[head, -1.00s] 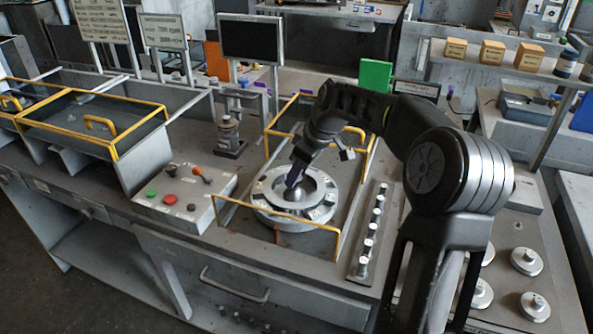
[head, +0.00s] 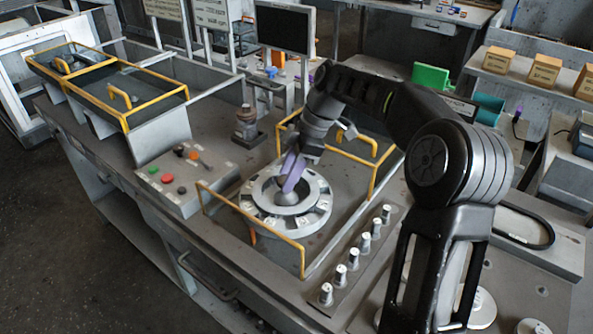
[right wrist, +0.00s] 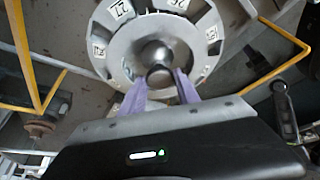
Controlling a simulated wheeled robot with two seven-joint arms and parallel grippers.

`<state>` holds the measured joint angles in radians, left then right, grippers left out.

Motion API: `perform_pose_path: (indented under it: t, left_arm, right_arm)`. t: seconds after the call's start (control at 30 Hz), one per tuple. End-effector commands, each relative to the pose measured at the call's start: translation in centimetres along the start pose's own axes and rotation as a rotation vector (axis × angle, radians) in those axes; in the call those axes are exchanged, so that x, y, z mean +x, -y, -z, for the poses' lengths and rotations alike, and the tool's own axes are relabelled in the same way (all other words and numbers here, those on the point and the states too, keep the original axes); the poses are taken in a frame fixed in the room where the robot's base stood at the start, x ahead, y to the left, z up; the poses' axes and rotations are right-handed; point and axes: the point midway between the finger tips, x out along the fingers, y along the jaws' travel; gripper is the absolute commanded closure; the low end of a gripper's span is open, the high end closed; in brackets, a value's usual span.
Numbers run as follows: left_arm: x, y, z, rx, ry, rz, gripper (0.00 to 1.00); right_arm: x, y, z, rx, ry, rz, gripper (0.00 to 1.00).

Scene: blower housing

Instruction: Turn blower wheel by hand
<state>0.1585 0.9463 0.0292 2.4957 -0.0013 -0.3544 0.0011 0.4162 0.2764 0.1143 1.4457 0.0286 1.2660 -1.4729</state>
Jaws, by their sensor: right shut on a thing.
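The blower wheel (head: 256,206) is a round grey metal ring with pale numbered tags, lying flat inside a yellow-railed bay on the bench. It also shows in the right wrist view (right wrist: 117,55). My right gripper (head: 289,188) reaches down from the right to the wheel's centre. Its purple fingers (right wrist: 160,92) are shut on the rounded grey hub knob (right wrist: 155,56) in the middle of the wheel. The fingers hide part of the knob. My left gripper is not in view.
Yellow rails (head: 252,228) surround the wheel closely. A control box (head: 183,178) with coloured buttons stands to the left. A row of several metal knobs (head: 353,259) lies to the right. A small upright fixture (head: 246,128) and a monitor (head: 285,30) stand behind.

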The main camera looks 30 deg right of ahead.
Motion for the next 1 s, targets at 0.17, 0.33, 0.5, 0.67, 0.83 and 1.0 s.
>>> perform_pose_path:
  t: [0.17, 0.33, 0.5, 0.67, 0.83, 1.0]
  left_arm:
    - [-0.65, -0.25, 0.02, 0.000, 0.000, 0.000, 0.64]
    - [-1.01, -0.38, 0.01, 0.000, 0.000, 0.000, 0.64]
    - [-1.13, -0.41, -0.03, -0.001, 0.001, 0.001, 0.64]
    - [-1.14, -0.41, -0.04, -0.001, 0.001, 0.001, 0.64]
    - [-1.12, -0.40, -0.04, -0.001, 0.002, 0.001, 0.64]
    - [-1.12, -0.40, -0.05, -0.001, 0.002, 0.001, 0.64]
  right_arm:
    - [-0.10, 0.02, 0.13, -0.110, 0.001, 0.047, 1.00]
    - [-0.06, 0.00, 0.15, -0.186, 0.001, 0.078, 1.00]
    - [-0.06, -0.02, 0.12, -0.225, 0.002, 0.093, 1.00]
    - [-0.02, -0.03, 0.09, -0.236, 0.002, 0.097, 1.00]
    - [-0.01, -0.04, 0.08, -0.236, 0.003, 0.096, 1.00]
    - [-0.01, -0.04, 0.08, -0.235, 0.003, 0.096, 0.57]
